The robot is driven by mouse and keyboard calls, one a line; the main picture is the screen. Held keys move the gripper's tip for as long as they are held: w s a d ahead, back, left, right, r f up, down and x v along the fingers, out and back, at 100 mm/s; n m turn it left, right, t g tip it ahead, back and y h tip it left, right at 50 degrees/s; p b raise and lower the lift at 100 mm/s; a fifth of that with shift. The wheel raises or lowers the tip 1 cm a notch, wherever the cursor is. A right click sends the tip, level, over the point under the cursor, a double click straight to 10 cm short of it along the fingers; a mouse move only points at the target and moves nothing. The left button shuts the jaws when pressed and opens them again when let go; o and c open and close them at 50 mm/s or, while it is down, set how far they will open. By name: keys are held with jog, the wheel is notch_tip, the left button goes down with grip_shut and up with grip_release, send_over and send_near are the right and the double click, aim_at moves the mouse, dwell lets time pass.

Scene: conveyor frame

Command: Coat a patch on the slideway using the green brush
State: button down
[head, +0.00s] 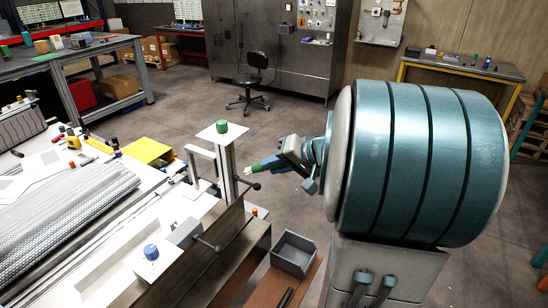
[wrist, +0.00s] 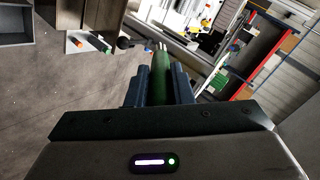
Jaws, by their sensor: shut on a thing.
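My gripper (head: 284,158) is in the middle of the head view, shut on the green brush (head: 263,166). The brush points left, with its pale tip toward the conveyor frame's post and clear of it. In the wrist view my gripper (wrist: 160,72) has its two dark fingers on either side of the green brush (wrist: 160,80), and the pale bristles show beyond them. The long pale bed of the frame (head: 112,262) at the lower left may be the slideway; I cannot make out a marked patch on it.
A green-topped pot (head: 222,126) stands on the post's plate and a blue one (head: 151,251) on a lower plate. Black-knobbed levers (head: 256,186) stick out from the frame. A grey bin (head: 293,254) sits below, right of the frame. Open floor lies behind.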

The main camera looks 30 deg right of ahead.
aim_at(254, 166)
jog(key=w, duration=0.1)
jog(key=w+a+p, duration=0.1)
jog(key=w, duration=0.1)
jog(key=shift+a, duration=0.3)
jog(key=shift+w+a+p, duration=0.35)
jog(key=shift+w+a, duration=0.15)
jog(key=shift+w, duration=0.15)
jog(key=shift+w+a+b, duration=0.35)
jog(key=shift+w+a, duration=0.05)
jog(key=shift+w, duration=0.15)
